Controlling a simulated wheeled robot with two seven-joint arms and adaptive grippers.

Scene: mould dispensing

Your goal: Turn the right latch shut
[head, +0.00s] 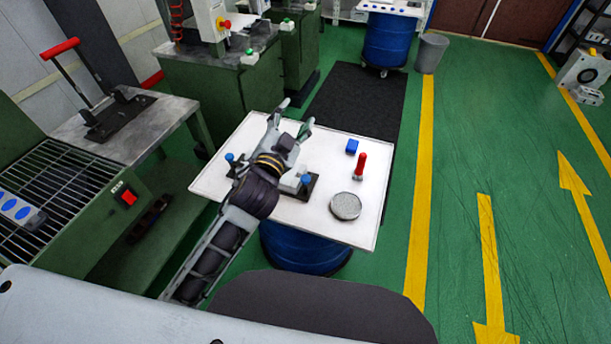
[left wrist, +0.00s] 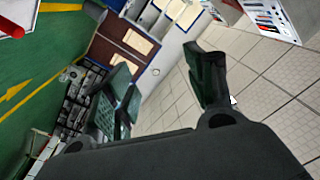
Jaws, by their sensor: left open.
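The right latch (head: 306,180) shows as a blue knob at the right side of a dark fixture (head: 312,189) on the white table. A second blue knob, the left latch (head: 230,158), shows at its other end. A light grey block lies between them, mostly hidden by my arm. My left gripper (head: 293,118) is open and empty, above the far part of the table, beyond the fixture. It is apart from both latches. In the left wrist view its two fingers (left wrist: 165,88) stand spread, pointing at the room with no latch in sight. Which way the right latch is turned cannot be told.
A green machine (head: 100,215) stands left. The table's right front corner is clear.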

